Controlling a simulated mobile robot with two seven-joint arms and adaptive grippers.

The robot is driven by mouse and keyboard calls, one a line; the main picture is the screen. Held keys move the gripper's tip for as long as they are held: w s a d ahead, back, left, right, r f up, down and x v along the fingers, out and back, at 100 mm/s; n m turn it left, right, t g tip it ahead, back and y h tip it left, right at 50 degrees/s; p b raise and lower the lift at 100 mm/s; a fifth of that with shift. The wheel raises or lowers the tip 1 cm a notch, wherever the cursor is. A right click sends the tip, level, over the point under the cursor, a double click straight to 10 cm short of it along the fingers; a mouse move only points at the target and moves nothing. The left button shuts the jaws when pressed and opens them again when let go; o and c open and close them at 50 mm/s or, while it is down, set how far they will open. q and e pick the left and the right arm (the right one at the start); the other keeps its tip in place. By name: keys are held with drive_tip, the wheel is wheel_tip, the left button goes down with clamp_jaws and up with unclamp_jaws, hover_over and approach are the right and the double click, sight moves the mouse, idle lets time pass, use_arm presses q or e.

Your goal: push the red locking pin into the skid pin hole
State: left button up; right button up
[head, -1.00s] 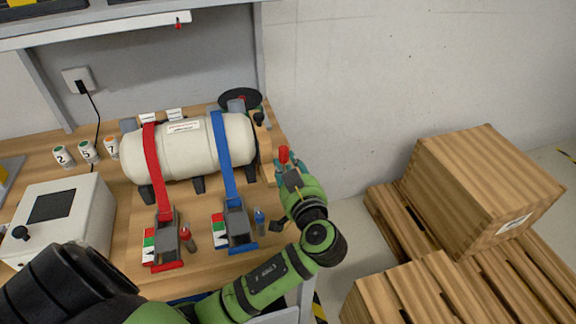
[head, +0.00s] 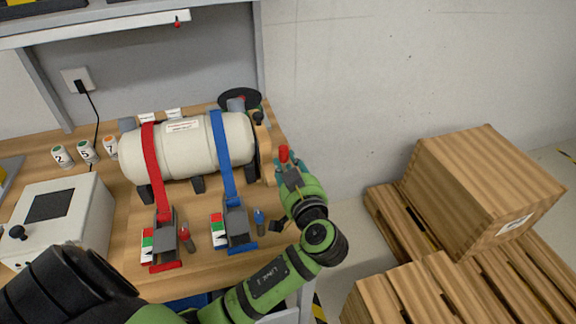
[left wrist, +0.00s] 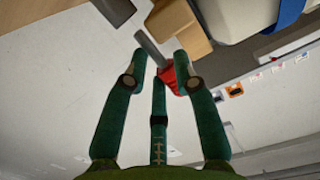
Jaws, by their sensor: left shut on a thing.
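The red locking pin (head: 284,153) has a red grip and a grey shaft. My left gripper (head: 290,168) is shut on its red grip, just right of the tank's end. In the left wrist view the red grip (left wrist: 168,80) sits between the fingers (left wrist: 160,75), and the grey shaft (left wrist: 150,48) points up and left toward a wooden block. The wooden skid end (head: 265,158) stands by the tank's right end; it also shows in the left wrist view (left wrist: 188,32). The shaft looks apart from it. I cannot make out the pin hole. My right gripper is not in view.
A cream tank (head: 185,147) lies under a red strap (head: 156,170) and a blue strap (head: 222,155), with ratchets in front. A grey control box (head: 55,215) stands at left. Right of the bench are pallets and a wooden crate (head: 485,190).

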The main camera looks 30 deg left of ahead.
use_arm(q)
drive_tip(key=shift+f+b, duration=1.1)
drive_tip(key=shift+r, duration=0.15)
drive_tip(key=shift+r+p, duration=0.5)
drive_tip(key=shift+r, duration=0.15)
drive_tip(key=shift+b, duration=0.5)
idle(1.5)
drive_tip(key=shift+f+b, duration=0.75)
drive_tip(key=shift+f, duration=0.05)
drive_tip(key=o, duration=1.1)
drive_tip(key=shift+f, duration=0.1)
drive_tip(key=shift+s+d, duration=0.1)
